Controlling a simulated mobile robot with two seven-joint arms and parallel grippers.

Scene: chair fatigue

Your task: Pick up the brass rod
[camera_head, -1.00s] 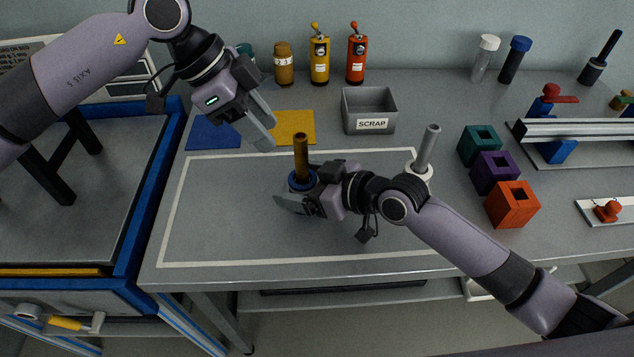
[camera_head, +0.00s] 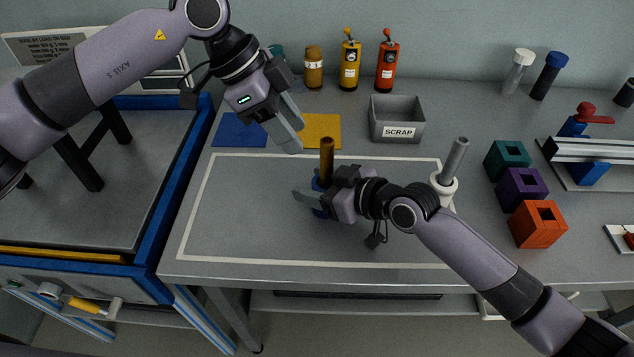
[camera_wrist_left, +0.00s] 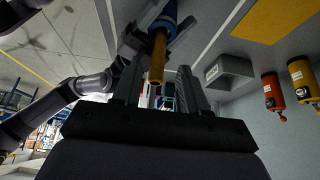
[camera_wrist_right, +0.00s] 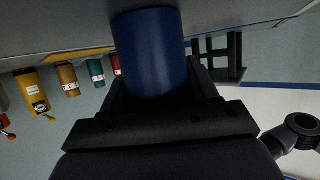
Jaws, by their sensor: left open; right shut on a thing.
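The brass rod (camera_head: 327,158) stands nearly upright, its lower end inside a blue cylindrical holder (camera_head: 317,184) over the middle of the table. My right gripper (camera_head: 318,201) is shut on the blue holder; the holder fills the space between its fingers in the right wrist view (camera_wrist_right: 150,50). My left gripper (camera_head: 288,136) is open and empty, up and to the left of the rod's top. In the left wrist view the rod (camera_wrist_left: 157,62) points toward the camera, with its tip near the space between the open fingers. The rod's lower end is hidden.
A grey rod in a white stand (camera_head: 444,186) is to the right, near my right forearm. Teal, purple and orange blocks (camera_head: 538,224) stand beyond it. A scrap bin (camera_head: 397,112) and bottles are behind. The outlined table area left of my right gripper is clear.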

